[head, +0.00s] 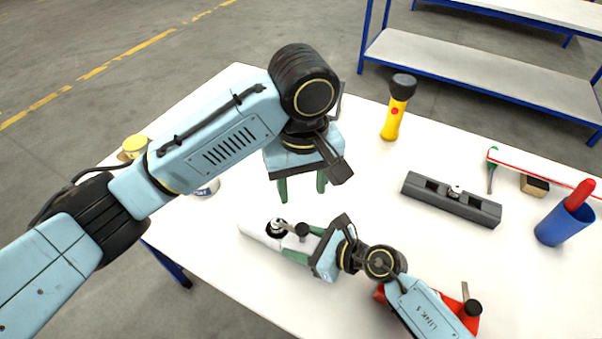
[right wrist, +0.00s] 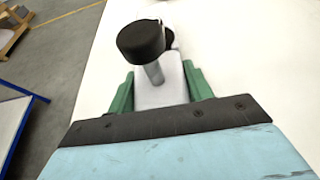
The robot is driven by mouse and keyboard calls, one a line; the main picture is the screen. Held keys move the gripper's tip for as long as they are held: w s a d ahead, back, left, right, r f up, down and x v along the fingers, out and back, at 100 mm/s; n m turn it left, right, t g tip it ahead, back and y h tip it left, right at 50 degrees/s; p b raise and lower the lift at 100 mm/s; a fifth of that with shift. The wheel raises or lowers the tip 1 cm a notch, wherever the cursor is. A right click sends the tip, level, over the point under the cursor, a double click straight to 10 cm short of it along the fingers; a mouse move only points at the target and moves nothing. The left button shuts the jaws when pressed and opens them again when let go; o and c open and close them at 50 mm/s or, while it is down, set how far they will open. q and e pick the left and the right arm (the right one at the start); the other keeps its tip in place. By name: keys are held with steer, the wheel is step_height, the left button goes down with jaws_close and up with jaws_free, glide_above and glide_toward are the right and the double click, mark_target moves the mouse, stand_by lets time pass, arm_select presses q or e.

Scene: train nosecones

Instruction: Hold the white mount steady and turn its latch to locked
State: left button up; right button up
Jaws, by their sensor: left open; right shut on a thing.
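The white mount (head: 256,240) lies on the white table near its left front edge. Its latch (head: 303,230) is a lever with a black knob. The knob stands large in the right wrist view (right wrist: 141,41), on a grey stem above the white body (right wrist: 160,92). My right gripper (head: 303,243) is shut on the white mount, with green fingers along both sides of it. My left gripper (head: 302,188) is open and empty, pointing down above the table, just beyond the mount and latch. The latch's lock markings cannot be made out.
A red part (head: 460,318) is partly behind my right arm.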

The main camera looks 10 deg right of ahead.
steer(key=o, duration=1.2)
steer(key=shift+c, duration=0.2)
